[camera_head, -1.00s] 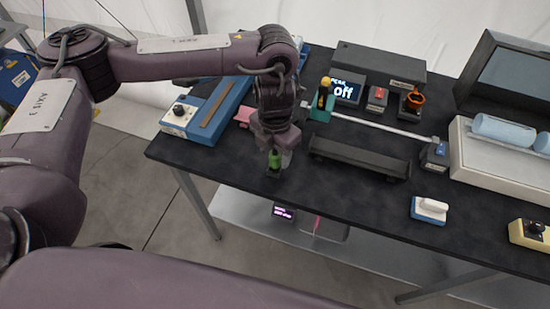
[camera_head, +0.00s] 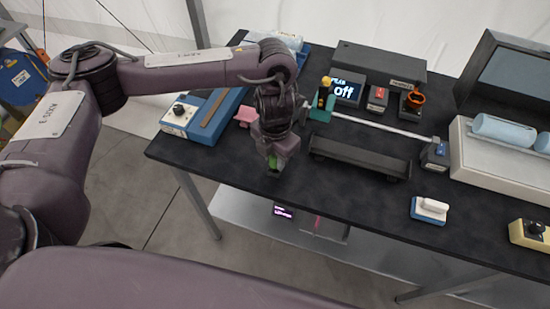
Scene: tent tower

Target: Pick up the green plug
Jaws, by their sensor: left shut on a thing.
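The green plug (camera_head: 272,164) is at the front part of the black table, left of the long dark tray. Only a small green part of it shows; my gripper hides the rest. My left gripper (camera_head: 275,160) points down over the plug and is shut on it. I cannot tell whether the plug touches the table. My right gripper is not in view.
A long dark tray (camera_head: 360,158) lies right of my left gripper. A pink piece (camera_head: 246,115) and a blue device (camera_head: 182,116) are to the left. A teal stand (camera_head: 322,112) holds one end of a pale rod (camera_head: 385,128). The front right table top (camera_head: 360,205) has bare room.

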